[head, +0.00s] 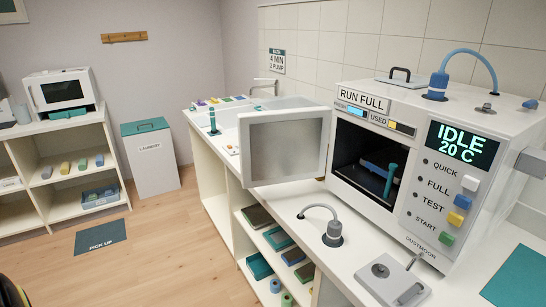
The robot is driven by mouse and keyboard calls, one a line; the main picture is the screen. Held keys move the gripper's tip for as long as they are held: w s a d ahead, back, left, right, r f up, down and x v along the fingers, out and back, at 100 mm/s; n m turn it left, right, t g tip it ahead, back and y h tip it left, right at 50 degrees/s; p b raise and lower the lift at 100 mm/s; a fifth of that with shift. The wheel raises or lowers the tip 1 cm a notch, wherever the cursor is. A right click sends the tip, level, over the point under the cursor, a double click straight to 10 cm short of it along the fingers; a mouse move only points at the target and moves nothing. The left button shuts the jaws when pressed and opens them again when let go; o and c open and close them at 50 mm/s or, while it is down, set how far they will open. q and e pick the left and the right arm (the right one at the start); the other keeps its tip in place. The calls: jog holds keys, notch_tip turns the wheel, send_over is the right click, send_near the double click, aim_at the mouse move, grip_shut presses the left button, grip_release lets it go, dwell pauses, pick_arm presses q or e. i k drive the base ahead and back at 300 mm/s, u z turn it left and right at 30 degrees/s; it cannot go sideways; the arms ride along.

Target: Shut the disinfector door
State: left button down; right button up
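The disinfector (423,185) is a white box on the counter at the right. Its display (462,146) reads IDLE 20 C. Its door (285,147), a white frame with a grey panel, stands wide open, swung out to the left of the opening. The dark chamber (362,160) is exposed, with blue and teal items (388,178) inside. Buttons labelled QUICK, FULL, TEST and START run down the front. Neither of my grippers can be made out in the head view.
A grey hose fitting (331,232) rises from the counter in front of the open chamber. A metal plate with a knob (391,279) lies nearer. A sink counter (226,128) is behind the door. Floor (165,245) is clear at the left, around a PICK UP mat (101,237).

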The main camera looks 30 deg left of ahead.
aim_at(275, 147)
jog(key=u, duration=2.2)
jog(key=i, duration=3.35)
jog(key=z, duration=4)
jog(key=i, duration=0.55)
